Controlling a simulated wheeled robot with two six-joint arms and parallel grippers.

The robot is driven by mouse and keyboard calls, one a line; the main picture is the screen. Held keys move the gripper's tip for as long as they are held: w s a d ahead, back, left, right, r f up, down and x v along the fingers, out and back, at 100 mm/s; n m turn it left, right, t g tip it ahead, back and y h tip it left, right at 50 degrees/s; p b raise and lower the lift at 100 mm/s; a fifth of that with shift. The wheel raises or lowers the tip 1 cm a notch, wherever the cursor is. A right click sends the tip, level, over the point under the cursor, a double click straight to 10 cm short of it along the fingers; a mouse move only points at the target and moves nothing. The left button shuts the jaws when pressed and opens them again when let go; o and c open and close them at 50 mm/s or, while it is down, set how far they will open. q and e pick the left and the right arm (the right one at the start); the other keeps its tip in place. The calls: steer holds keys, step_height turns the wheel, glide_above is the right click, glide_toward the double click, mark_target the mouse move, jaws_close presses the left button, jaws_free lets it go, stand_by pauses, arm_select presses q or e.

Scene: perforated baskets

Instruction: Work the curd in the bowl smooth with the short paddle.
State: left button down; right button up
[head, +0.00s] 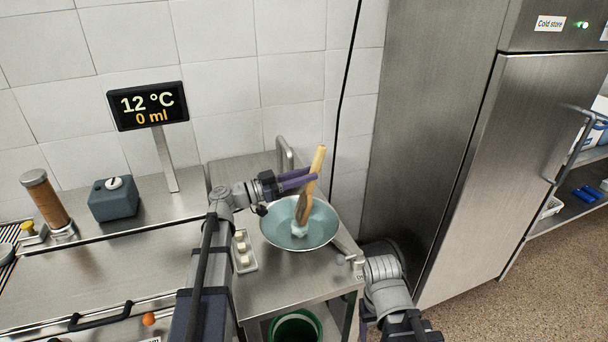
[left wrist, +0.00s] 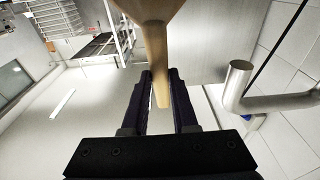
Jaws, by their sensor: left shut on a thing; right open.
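The wide, pale blue-grey bowl (head: 272,232) stands on a small steel table. A soft white lump of curd (head: 299,229) lies in it. The wooden paddle (head: 307,205) stands tilted in the bowl, its lower end at the curd and its handle rising up. My left gripper (head: 312,179) comes in from the left above the bowl and is shut on the paddle. In the left wrist view the paddle (left wrist: 157,60) passes between the dark fingers (left wrist: 162,95). My right arm shows at the lower right beyond the bowl, but I cannot make out its fingers.
A small tray with white cubes (head: 248,266) sits left of the bowl. A display (head: 149,106) reads 12 °C and 0 ml. A tall steel cold store (head: 500,180) stands right. A green bucket (head: 295,326) is under the table. A brown cylinder (head: 47,200) stands far left.

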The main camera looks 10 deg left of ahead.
arm_select(q)
steer(key=shift+s+d, duration=0.4)
steer(key=shift+s, duration=0.2)
steer(key=shift+w+a, duration=0.1)
steer(key=shift+w, duration=0.1)
steer(key=shift+w+a+r, duration=0.1)
steer(key=shift+w+a, duration=0.4)
steer(key=shift+w, duration=0.25)
steer(key=shift+s, duration=0.1)
steer(key=shift+s+d, duration=0.6)
steer(key=shift+s, duration=0.25)
steer(key=shift+w, duration=0.15)
steer(key=shift+w+a, duration=0.6)
steer(key=shift+w, duration=0.2)
steer(key=shift+s+d, duration=0.1)
steer(key=shift+s, duration=0.05)
steer(key=shift+s+d+f, duration=0.2)
steer(key=shift+s+d, duration=0.3)
steer(key=shift+s, duration=0.3)
